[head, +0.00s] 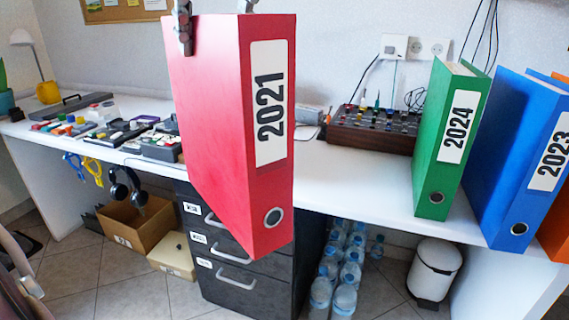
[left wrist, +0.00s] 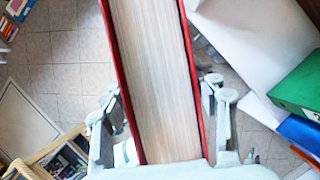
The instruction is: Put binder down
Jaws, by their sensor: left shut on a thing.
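The red binder labelled 2021 (head: 225,130) hangs upright in the air in the head view, in front of the white desk (head: 385,180). My left gripper (head: 215,22) is shut on its upper part, with a finger on each side. In the left wrist view, the fingers of my left gripper (left wrist: 162,95) flank the red binder (left wrist: 150,60), whose page edges face the camera. The binder's bottom hangs below the desktop level in the picture, over the dark drawer unit. My right gripper is in neither view.
A green binder 2024 (head: 450,135) and a blue binder 2023 (head: 515,165) stand on the desk at right, with an orange one (head: 556,235) beyond. A brown control box (head: 373,130) sits at the back. Clear desktop shows left of the green binder. Small devices (head: 100,125) crowd the left.

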